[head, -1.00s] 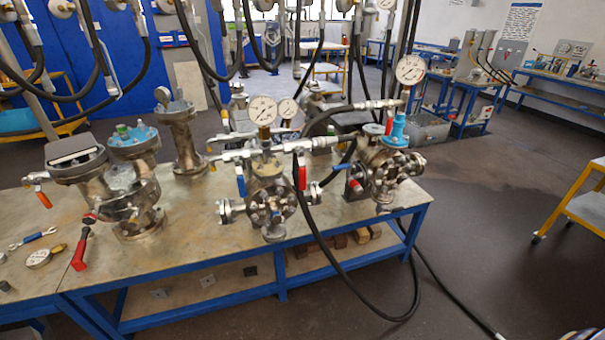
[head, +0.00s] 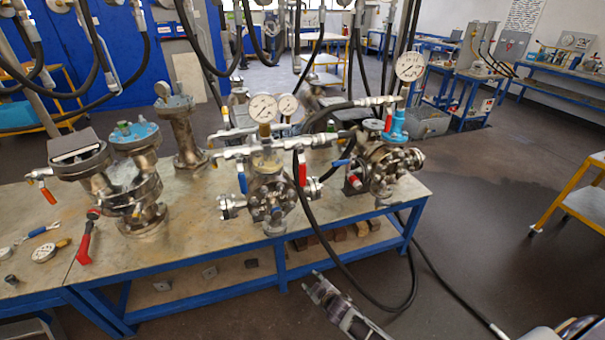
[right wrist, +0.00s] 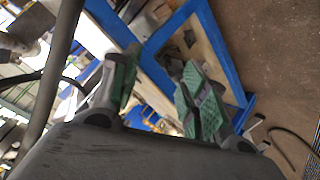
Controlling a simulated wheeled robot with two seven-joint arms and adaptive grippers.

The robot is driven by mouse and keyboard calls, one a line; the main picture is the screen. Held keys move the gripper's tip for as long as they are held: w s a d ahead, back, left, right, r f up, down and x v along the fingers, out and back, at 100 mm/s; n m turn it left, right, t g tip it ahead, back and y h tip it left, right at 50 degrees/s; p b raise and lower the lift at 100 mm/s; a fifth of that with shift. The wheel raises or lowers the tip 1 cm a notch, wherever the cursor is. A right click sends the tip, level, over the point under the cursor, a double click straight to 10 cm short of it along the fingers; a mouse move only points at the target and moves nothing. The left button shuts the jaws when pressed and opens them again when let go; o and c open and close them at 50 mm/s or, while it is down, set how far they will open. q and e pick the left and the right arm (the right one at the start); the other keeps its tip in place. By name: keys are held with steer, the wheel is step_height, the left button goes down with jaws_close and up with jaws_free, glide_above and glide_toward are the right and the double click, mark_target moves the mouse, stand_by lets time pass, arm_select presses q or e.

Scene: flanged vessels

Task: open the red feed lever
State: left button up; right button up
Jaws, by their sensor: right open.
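A red lever (head: 302,168) hangs upright beside the middle flanged vessel (head: 270,200), near a blue lever (head: 242,178) on the same pipework. A black hose passes close to the red lever. I cannot tell for certain that this is the feed lever, as a smaller red handle (head: 388,119) shows on the right vessel (head: 385,168). My right gripper (head: 318,283) is low in front of the table edge, well below the red lever. In the right wrist view its green-padded fingers (right wrist: 160,92) are apart with nothing between them. My left gripper is not in view.
The blue-framed table (head: 190,246) has a lower shelf with several blocks. A black hose (head: 345,268) loops down in front of the table, close to my right gripper. Open floor is at the right.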

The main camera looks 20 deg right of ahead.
mark_target(303, 175)
steer(key=w+a+r+m+t, duration=0.1)
steer(key=w+a+r+t, duration=0.1)
steer(key=r, duration=0.9)
steer(key=w+a+r+t, duration=0.1)
steer(key=a+r+t, duration=0.1)
steer(key=r, duration=1)
steer(key=w+a+r+m+t, duration=0.1)
steer(key=w+a+r+t, duration=0.1)
steer(key=r, duration=0.9)
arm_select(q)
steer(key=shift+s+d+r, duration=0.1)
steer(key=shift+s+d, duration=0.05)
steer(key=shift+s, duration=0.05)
arm_select(e)
steer(key=s+d+r+m+h, duration=0.2)
steer(key=d+r+m+h, duration=0.2)
steer(key=r+m, duration=0.2)
steer(key=shift+r+m+t, duration=0.4)
steer(key=shift+m, duration=0.6)
steer(key=shift+w+d, duration=0.1)
